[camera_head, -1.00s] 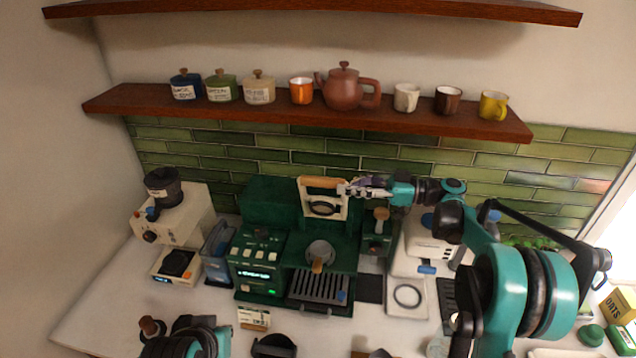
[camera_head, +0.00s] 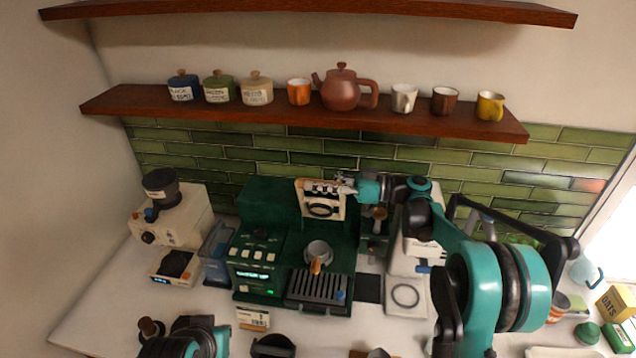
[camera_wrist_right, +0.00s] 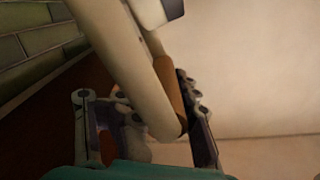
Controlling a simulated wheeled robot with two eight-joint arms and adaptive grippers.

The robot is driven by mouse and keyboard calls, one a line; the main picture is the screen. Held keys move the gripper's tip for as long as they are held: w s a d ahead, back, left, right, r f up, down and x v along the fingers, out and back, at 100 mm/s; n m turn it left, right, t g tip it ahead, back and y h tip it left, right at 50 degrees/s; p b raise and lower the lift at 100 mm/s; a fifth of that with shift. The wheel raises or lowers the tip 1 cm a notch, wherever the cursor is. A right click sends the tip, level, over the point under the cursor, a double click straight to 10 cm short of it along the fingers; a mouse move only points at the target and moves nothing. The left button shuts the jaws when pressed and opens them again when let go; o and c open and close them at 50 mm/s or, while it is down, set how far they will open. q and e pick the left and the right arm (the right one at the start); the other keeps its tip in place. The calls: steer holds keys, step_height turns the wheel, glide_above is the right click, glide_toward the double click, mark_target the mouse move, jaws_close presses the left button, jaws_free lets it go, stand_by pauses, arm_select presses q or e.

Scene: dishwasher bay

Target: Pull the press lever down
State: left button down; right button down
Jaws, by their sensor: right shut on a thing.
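The press lever (camera_head: 340,208) is a cream frame with a wooden crossbar handle, at the top of the dark green press machine (camera_head: 268,200). It stands raised against the tiled wall. My right gripper (camera_head: 328,187) reaches in from the right and is shut on the handle, covering much of it. In the right wrist view, the lever's cream bar (camera_wrist_right: 122,65) and brown wooden handle (camera_wrist_right: 170,88) lie between the fingers of my right gripper (camera_wrist_right: 143,105). My left arm shows at the bottom left of the head view; its gripper is not visible.
A shelf (camera_head: 230,118) with a teapot (camera_head: 345,92), canisters and cups runs above the lever. A cream grinder (camera_head: 185,215) stands left of the machine. A white appliance (camera_head: 421,245) stands close on the right, below my right arm. A slotted drip tray (camera_head: 316,288) sits in front.

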steer(key=shift+s+f, duration=0.1)
stand_by(0.3)
steer(key=s+a+f+n+b, duration=0.1)
steer(key=s+f+n+b, duration=0.3)
steer(key=s, duration=0.3)
steer(key=shift+a+f+b, duration=0.2)
steer(key=shift+f+b, duration=0.25)
steer(key=shift+b, duration=0.2)
